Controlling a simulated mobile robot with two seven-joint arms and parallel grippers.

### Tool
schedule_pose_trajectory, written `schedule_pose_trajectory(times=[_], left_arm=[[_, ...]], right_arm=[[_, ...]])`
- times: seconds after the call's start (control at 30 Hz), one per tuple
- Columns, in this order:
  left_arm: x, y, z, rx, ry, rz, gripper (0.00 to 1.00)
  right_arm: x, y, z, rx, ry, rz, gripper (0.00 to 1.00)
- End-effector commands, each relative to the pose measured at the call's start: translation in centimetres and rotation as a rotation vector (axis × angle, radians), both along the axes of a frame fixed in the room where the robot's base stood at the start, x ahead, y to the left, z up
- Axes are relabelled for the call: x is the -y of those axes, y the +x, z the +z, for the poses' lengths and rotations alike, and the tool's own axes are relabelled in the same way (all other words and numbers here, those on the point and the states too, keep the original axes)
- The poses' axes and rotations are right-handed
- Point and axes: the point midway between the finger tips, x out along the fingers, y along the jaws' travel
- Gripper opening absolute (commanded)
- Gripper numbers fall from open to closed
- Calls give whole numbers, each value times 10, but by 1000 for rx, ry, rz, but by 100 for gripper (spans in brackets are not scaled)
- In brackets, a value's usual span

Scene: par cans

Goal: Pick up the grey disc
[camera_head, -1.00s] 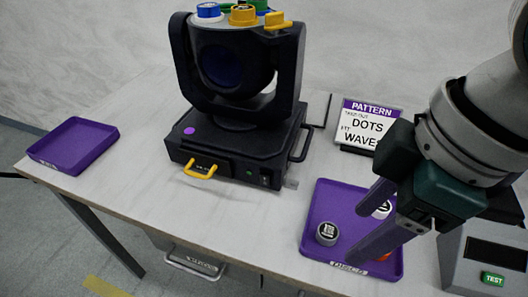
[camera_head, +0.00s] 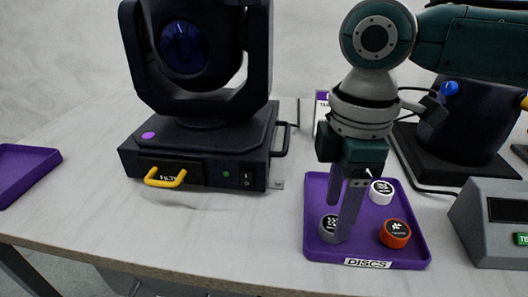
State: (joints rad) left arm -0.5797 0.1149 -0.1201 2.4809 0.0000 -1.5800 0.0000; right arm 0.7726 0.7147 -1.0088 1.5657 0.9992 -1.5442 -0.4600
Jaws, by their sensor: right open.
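The grey disc (camera_head: 327,229) lies in the left part of the purple tray (camera_head: 416,254) labelled DISCS. My right gripper (camera_head: 339,218) points down over the tray's left half with its fingers apart. One finger stands in front of the grey disc's right side and hides part of it. I cannot tell whether a finger touches the disc. A white disc (camera_head: 381,194) and an orange disc (camera_head: 395,236) lie to the right in the same tray. My left gripper is not in view.
A black moving-head light (camera_head: 195,150) with a yellow handle (camera_head: 165,178) stands left of the tray. A grey tester box (camera_head: 490,222) stands to the right. Another purple tray (camera_head: 25,168) is at far left. The table front between the trays is clear.

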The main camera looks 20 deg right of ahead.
Motion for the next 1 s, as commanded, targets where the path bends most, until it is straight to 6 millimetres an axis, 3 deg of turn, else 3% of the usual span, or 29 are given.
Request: schedule_pose_trajectory(times=[0.13, 0.43, 0.9, 1.0], left_arm=[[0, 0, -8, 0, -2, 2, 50], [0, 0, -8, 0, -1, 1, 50], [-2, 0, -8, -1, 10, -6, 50], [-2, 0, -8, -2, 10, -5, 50]], right_arm=[[-1, 0, -22, 0, 0, 1, 62], [-1, 0, -25, 2, -1, 1, 60], [-1, 0, -25, 2, -1, 1, 8], [-1, 0, -25, 2, -1, 1, 0]])
